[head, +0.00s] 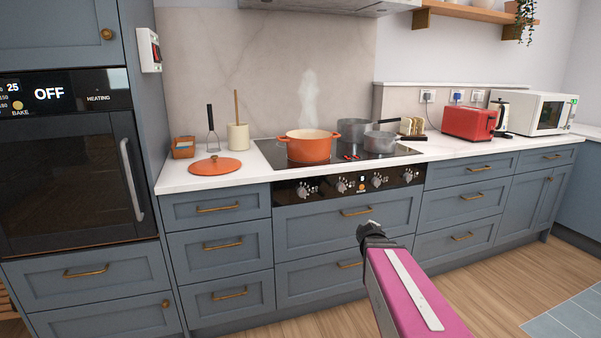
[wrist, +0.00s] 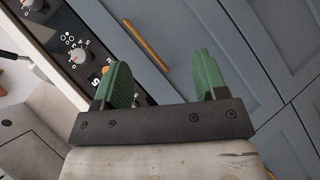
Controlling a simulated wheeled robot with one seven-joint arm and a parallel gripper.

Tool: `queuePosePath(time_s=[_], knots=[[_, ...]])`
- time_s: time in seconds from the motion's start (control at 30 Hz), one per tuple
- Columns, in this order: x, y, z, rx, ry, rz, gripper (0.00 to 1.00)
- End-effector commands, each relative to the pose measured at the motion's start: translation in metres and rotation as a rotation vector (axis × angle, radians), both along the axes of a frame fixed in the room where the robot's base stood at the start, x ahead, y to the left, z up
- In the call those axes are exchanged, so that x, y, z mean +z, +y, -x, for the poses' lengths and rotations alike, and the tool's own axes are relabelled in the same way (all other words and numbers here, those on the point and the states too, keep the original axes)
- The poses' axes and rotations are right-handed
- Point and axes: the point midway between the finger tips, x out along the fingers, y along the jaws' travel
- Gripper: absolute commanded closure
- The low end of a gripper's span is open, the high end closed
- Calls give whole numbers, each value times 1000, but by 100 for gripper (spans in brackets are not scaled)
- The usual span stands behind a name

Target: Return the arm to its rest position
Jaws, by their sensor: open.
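My gripper (head: 372,228) is in front of the drawers below the hob in the head view, at the end of my pink arm. In the wrist view its two green fingers (wrist: 166,84) stand apart with nothing between them. Behind them are the hob's control panel (wrist: 72,45), a brass drawer handle (wrist: 147,45) and blue-grey drawer fronts (wrist: 205,40). My gripper holds nothing, and the fingertips are too small to make out in the head view.
An orange pot (head: 309,146) steams on the hob, with grey pans (head: 380,141) beside it. An orange lid (head: 215,166) lies on the counter to the left. A red toaster (head: 469,123) stands to the right. The wooden floor (head: 500,270) at right is clear.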

Motion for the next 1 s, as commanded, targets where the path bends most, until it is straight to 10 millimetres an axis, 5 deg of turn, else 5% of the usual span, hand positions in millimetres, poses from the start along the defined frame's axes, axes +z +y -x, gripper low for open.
queuePosePath(time_s=[0.3,0.5,0.67,1.0], knots=[[-91,40,122,-533,467,-543,34],[-112,74,183,-761,710,-719,34],[-115,86,202,-830,792,-763,34],[-115,87,203,-835,799,-766,34]])
